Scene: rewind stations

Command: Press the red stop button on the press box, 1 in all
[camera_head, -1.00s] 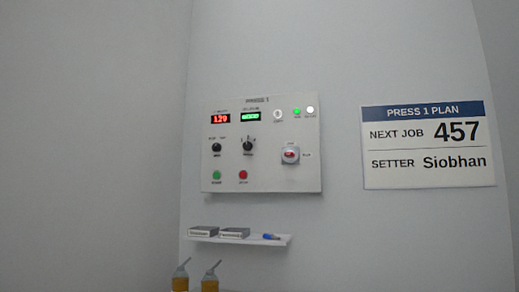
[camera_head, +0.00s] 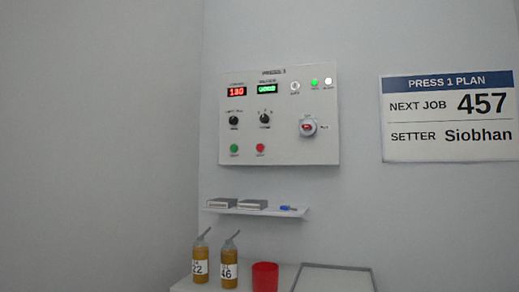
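The press box (camera_head: 290,150), a pale panel headed PRESS 1, is mounted on the wall in the head view. The red stop button (camera_head: 260,148) sits at its lower left, to the right of a green button (camera_head: 234,149). A red switch on a round plate (camera_head: 307,127) is at the right of the panel. Two black knobs, a red display (camera_head: 236,91) and a green display (camera_head: 267,89) are above the buttons. The green lamp (camera_head: 314,83) at the upper right is lit. Neither gripper shows in this view.
Lower down, a white surface holds two amber bottles (camera_head: 200,262), a red cup (camera_head: 265,277) and a framed tray (camera_head: 334,267). A plan sign (camera_head: 447,115) hangs at the right.

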